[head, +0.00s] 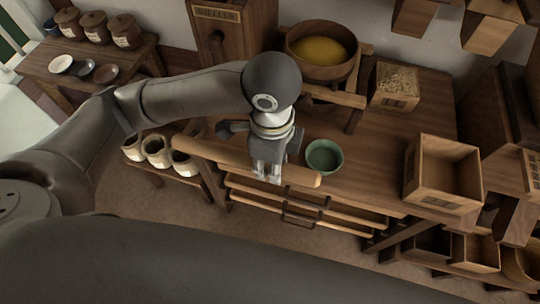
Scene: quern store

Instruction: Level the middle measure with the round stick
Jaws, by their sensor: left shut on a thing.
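My left gripper (267,174) is shut on a long round wooden stick (215,155). The stick lies crosswise and slopes down to the right in the picture, with its right end near the front edge of the bench (370,160). A square wooden box heaped with pale grain or flakes (396,82) stands at the back of the bench. A larger square wooden box (443,172) stands at the right and looks empty. I cannot tell which vessel is the middle measure. The stick is apart from both boxes. My right gripper is not in view.
A green bowl (324,157) sits just right of my left gripper. A round wooden tub with yellow contents (320,48) stands behind. Pale pots (156,150) stand on a low shelf at left. Wooden chutes (490,27) hang at upper right. The bench between the boxes is clear.

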